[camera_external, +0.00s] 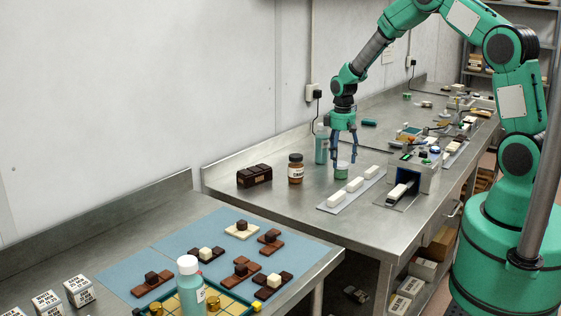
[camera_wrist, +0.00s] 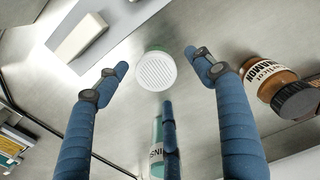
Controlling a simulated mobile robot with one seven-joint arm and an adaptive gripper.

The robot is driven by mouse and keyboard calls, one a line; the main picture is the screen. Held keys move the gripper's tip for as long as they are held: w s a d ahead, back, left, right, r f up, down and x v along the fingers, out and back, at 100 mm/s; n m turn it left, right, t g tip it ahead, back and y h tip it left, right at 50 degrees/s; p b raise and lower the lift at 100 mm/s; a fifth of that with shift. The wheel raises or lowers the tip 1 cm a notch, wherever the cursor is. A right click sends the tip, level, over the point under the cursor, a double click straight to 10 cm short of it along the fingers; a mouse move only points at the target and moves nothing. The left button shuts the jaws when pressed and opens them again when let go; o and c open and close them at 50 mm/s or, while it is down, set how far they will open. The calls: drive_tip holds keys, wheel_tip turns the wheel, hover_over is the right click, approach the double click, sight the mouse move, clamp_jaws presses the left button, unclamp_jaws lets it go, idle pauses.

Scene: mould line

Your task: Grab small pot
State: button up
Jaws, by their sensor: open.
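The small pot (camera_external: 343,169) stands on the steel bench, with a white lid and a green body. In the wrist view its round ribbed white lid (camera_wrist: 156,70) faces me, with a bit of green showing behind it. My gripper (camera_external: 342,158) points down just over the pot, its blue fingers partly in front of it in the external view. In the wrist view my gripper (camera_wrist: 160,80) is open, with fingers spread left and right of the lid and one below it. I see no finger clearly touching the pot.
A teal bottle (camera_external: 321,145) is close behind my fingers. White blocks on a grey strip (camera_external: 328,207) lie to the right front. A grey machine (camera_external: 412,175) stands farther right.

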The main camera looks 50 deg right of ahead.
sight(340, 163)
drive_tip(key=shift+d+f, duration=0.15)
drive_tip(key=shift+f, duration=2.05)
drive_tip(key=shift+c, duration=0.5)
drive_tip(key=c, duration=1.3)
